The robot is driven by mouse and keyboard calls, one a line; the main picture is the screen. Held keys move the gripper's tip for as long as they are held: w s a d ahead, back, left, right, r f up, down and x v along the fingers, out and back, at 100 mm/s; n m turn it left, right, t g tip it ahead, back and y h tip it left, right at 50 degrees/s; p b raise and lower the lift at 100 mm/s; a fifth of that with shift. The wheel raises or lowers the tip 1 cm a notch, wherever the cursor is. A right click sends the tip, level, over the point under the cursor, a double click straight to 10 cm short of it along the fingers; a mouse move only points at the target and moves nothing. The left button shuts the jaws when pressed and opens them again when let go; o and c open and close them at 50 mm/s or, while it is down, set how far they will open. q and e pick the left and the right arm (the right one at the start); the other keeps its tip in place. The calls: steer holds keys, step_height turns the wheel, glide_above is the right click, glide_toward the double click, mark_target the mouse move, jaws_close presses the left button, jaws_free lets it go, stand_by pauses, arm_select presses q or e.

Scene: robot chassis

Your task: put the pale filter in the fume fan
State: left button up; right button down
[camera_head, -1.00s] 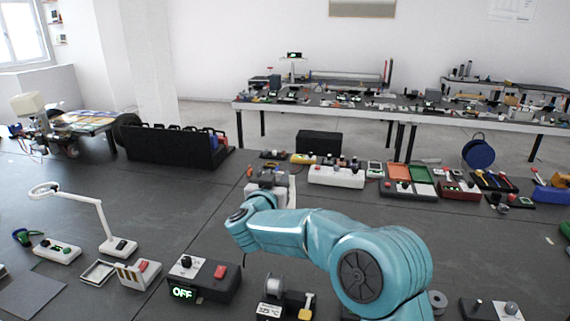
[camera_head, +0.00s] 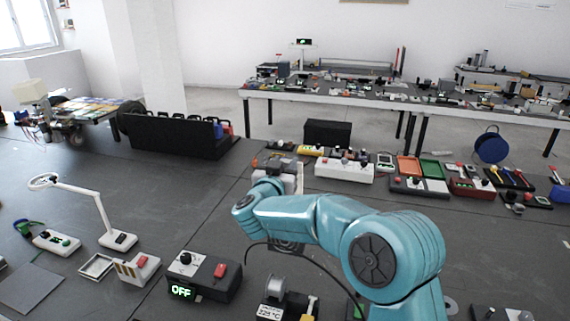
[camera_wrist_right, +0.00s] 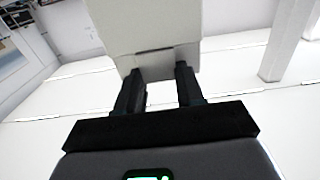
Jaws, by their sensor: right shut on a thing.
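My right gripper (camera_wrist_right: 160,88) is shut on a pale flat block, the pale filter (camera_wrist_right: 145,35), in the right wrist view. In the head view my right gripper (camera_head: 278,181) is beyond the teal arm and partly hidden by it; a pale thin edge (camera_head: 299,178) shows beside it. A small white unit with a slotted beige front and a red button (camera_head: 137,268) stands on the near table at the lower left; it may be the fume fan, but I cannot be sure. An empty pale square frame (camera_head: 97,266) lies just left of it. My left gripper is not in view.
A dark box reading OFF (camera_head: 203,277) and a spool station (camera_head: 277,297) stand near the front. A white arm lamp (camera_head: 104,215) stands left. A black bin rack (camera_head: 180,138) and several devices line the back.

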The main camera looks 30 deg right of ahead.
step_height(320, 180, down, 6)
steer(key=b, duration=0.4)
steer(key=shift+s+a+r, duration=0.1)
steer(key=shift+r, duration=0.05)
steer(key=shift+s+r, duration=0.1)
stand_by(0.3)
steer(key=shift+w, duration=0.2)
steer(key=shift+s, duration=0.15)
stand_by(0.6)
steer(key=shift+p, duration=0.35)
